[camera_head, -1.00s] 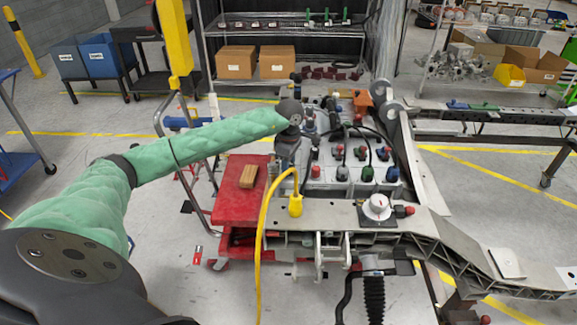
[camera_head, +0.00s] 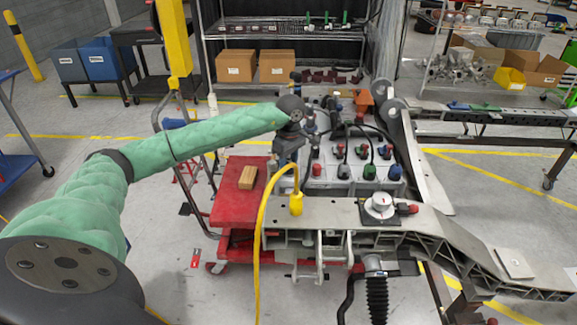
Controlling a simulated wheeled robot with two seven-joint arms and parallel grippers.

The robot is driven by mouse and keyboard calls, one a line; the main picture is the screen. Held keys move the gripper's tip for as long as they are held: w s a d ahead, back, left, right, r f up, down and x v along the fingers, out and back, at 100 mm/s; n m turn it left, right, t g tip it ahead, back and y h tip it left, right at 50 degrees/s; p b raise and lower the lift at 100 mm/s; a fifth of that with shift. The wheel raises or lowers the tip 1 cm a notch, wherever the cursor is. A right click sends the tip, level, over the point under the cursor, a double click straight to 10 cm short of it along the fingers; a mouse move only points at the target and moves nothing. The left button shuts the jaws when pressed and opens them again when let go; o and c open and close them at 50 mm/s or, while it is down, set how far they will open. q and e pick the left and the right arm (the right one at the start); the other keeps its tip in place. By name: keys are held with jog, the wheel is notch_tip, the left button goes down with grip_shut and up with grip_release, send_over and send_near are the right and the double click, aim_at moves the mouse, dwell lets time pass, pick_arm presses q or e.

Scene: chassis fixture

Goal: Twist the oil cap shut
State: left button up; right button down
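A round white knob-like cap (camera_head: 379,205), which looks like the oil cap, sits on a dark square plate on top of the grey chassis rail (camera_head: 335,214). From here I cannot tell how tightly it is seated. My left arm, in a green sleeve, reaches in from the left. Its dark gripper (camera_head: 282,166) points down behind the rail, left of and beyond the cap and apart from it. Its fingers are too small and dark to tell whether they are open. My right gripper is not in view.
A yellow hose (camera_head: 260,235) with a yellow connector rises beside the gripper. A red cart (camera_head: 240,207) carries a wooden block (camera_head: 248,178). Behind the rail are several red, green and blue caps and black cables. A red fitting (camera_head: 408,209) sits right of the white cap.

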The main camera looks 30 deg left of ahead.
pick_arm(q)
jog(key=shift+f, duration=0.15)
jog(key=shift+f+m+b, duration=0.1)
jog(key=shift+m+b, duration=1.4)
jog(key=shift+m, duration=0.6)
jog(key=shift+d, duration=0.1)
jog(key=o, duration=1.2)
jog(key=shift+w, duration=0.1)
jog(key=shift+o, duration=0.2)
jog(key=shift+r, duration=0.2)
